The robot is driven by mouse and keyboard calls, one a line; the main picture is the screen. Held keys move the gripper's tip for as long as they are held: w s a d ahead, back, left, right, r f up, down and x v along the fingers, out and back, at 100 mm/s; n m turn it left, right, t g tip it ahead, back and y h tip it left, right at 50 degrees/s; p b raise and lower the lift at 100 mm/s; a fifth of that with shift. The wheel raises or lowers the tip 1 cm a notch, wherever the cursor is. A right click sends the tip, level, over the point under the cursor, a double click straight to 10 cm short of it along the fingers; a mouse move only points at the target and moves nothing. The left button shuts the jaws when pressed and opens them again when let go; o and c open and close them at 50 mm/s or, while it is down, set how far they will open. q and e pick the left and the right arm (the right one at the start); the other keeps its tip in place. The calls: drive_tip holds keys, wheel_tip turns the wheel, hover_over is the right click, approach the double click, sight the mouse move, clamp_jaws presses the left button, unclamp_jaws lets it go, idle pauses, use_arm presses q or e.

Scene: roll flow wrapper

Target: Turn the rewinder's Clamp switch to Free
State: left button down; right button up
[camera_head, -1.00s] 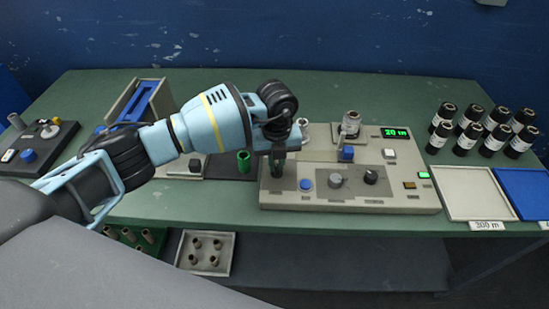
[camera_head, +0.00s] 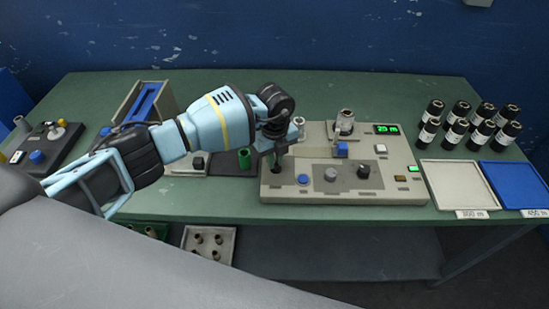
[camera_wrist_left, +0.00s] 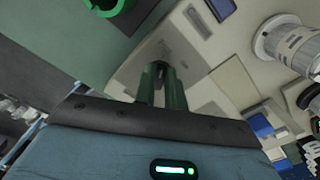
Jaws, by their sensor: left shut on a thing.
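The rewinder (camera_head: 402,192) is the beige machine on the green bench, with a lit green display (camera_head: 387,129) on top. Its front panel carries a blue button (camera_head: 303,179), a grey knob (camera_head: 331,174) and a black knob (camera_head: 364,171). My left gripper (camera_head: 276,167) points down at the panel's left end, its fingers shut on a small dark switch. In the left wrist view the green fingers (camera_wrist_left: 164,72) close around this dark switch, which they mostly hide. The switch's lettering and its turn angle cannot be read. My right gripper is out of view.
A metal spindle (camera_head: 344,121) and a blue block (camera_head: 341,150) stand on the rewinder. A green ring (camera_head: 244,158) is just left of it. Several black rolls (camera_head: 455,129) stand at the right behind a white tray (camera_head: 449,185) and a blue tray (camera_head: 520,186).

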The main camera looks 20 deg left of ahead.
use_arm(q)
drive_tip(key=c, duration=1.5)
unclamp_jaws()
drive_tip(key=shift+o, duration=0.2)
drive_tip(key=shift+r, duration=0.15)
wheel_tip(320, 180, up, 8)
drive_tip(key=shift+f+p, duration=0.2)
drive_tip(key=shift+p, duration=0.1)
